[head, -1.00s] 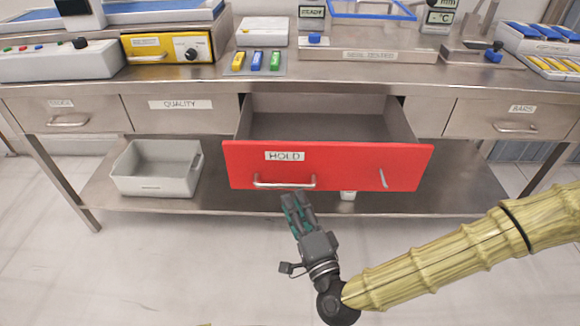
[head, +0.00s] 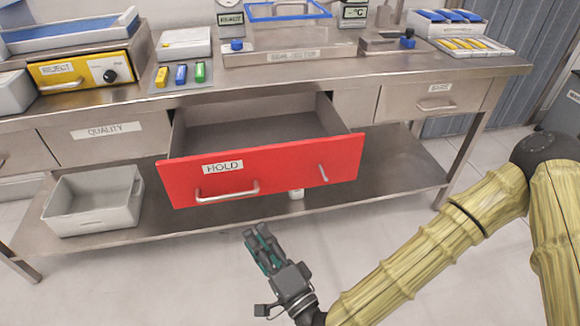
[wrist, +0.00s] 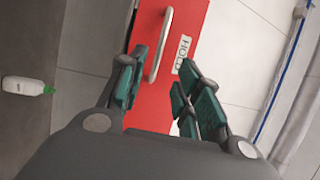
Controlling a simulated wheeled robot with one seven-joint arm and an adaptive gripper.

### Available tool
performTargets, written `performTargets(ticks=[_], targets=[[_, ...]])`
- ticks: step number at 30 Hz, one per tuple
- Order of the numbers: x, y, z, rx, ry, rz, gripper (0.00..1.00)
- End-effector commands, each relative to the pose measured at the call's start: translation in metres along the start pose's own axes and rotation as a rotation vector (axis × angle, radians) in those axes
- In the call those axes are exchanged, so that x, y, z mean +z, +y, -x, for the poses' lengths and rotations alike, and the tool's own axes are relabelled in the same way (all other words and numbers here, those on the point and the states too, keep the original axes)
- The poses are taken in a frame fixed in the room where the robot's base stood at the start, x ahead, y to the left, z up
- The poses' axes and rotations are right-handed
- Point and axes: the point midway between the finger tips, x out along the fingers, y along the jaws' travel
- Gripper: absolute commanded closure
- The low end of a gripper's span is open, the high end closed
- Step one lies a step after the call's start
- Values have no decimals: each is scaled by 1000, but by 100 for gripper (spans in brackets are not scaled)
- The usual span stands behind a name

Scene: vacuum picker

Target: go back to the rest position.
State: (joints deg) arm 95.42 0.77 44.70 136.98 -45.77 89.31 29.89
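My gripper (head: 258,240) is in front of the bench, below the red HOLD drawer (head: 290,170) in the head view. Its two teal-padded fingers stand apart in the wrist view (wrist: 160,95), with nothing between them. The drawer is pulled out and its visible inside is empty. Its handle (head: 228,192) appears beyond the fingers in the wrist view (wrist: 161,45), and the gripper looks clear of it. My arm reaches in from the right.
A grey bin (head: 95,205) stands on the lower shelf at the left. A small white bottle with a green tip (wrist: 28,86) lies at the left of the wrist view. Instruments and trays crowd the bench top. The floor in front of the bench is clear.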

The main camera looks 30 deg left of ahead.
Motion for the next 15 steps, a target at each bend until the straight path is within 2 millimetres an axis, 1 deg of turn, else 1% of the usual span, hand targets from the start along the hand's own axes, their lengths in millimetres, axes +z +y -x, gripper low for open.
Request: performTargets(ticks=[5,8,11,12,14,15], targets=[[0,2,1,7,-2,4,66],[-2,19,8,60,-14,29,66],[-5,53,26,174,-41,83,66],[-8,71,37,234,-56,111,66],[-12,98,57,332,-82,152,66],[-16,117,72,398,-99,178,66]])
